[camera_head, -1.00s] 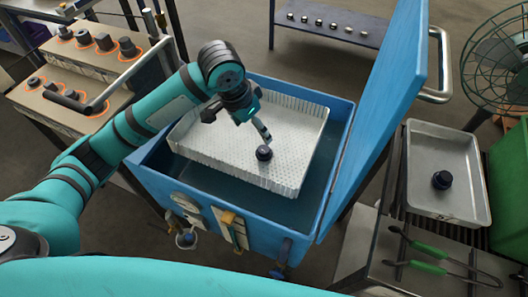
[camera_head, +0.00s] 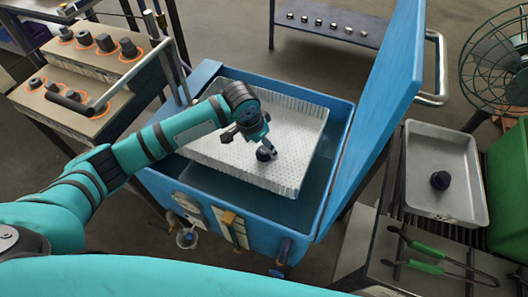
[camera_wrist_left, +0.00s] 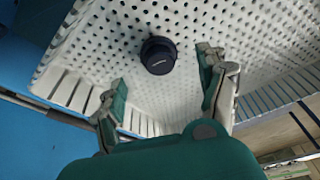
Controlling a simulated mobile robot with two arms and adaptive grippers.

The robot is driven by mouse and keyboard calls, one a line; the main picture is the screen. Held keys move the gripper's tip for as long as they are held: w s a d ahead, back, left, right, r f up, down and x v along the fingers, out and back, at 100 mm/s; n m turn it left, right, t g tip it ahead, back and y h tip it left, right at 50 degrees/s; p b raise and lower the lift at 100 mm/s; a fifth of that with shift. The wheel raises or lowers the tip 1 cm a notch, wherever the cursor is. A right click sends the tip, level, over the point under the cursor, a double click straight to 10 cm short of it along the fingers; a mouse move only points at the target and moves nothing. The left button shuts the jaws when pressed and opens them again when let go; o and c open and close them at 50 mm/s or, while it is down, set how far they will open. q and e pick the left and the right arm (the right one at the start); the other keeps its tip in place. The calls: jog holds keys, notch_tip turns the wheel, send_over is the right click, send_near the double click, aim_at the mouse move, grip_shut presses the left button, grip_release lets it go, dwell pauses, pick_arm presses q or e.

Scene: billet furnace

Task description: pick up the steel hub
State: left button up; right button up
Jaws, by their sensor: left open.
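A dark, round steel hub (camera_head: 264,154) stands on the white perforated basket (camera_head: 215,153) inside the blue tank. In the left wrist view the hub (camera_wrist_left: 158,55) lies on the perforated floor, ahead of and roughly between my fingers. My left gripper (camera_head: 266,146) is just above and beside the hub, and partly covers it in the head view. In the left wrist view the left gripper (camera_wrist_left: 165,95) is open, its two fingers apart with nothing between the tips. A second dark hub (camera_head: 440,180) sits in a metal tray at the right. My right gripper is not in view.
The blue tank's raised lid (camera_head: 375,110) stands to the right of the basket. The metal tray (camera_head: 465,160) and green-handled tongs (camera_head: 425,267) are at the right. A fan (camera_head: 500,60) is at the upper right.

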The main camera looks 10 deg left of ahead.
aim_at(264, 149)
pick_arm(q)
jog(key=x, duration=0.4)
jog(key=shift+f, duration=0.35)
jog(key=shift+r, duration=0.1)
grip_shut()
